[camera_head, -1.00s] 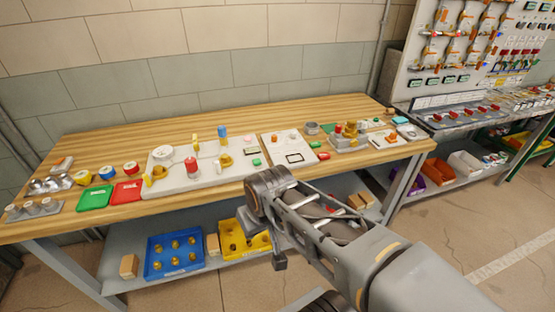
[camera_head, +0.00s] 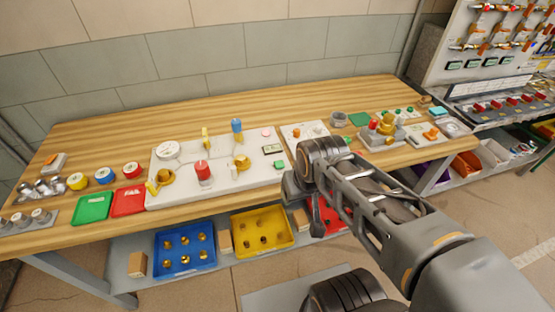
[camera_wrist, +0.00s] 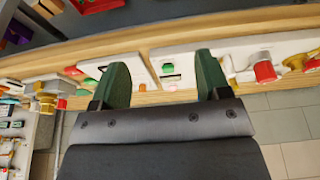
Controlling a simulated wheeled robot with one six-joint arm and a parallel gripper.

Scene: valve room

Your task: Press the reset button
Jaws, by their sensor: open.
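A white valve board (camera_head: 225,177) lies on the workbench. At its right end are a green button (camera_head: 279,164), a small display (camera_head: 272,149) and a pink button (camera_head: 266,133); I cannot read which is the reset button. In the wrist view the green button (camera_wrist: 168,68) and the pink button (camera_wrist: 171,87) appear between my gripper's fingers. My gripper (camera_wrist: 163,62) is open and empty, with two green fingers apart, and seems to stand off from the board.
A second white panel with an orange button (camera_head: 297,133) lies right of the board, partly behind my arm. The board carries a red knob (camera_head: 202,171) and a blue-topped part (camera_head: 237,127). Green (camera_head: 92,207) and red (camera_head: 128,201) trays lie left. Blue (camera_head: 184,250) and yellow (camera_head: 262,232) bins are below.

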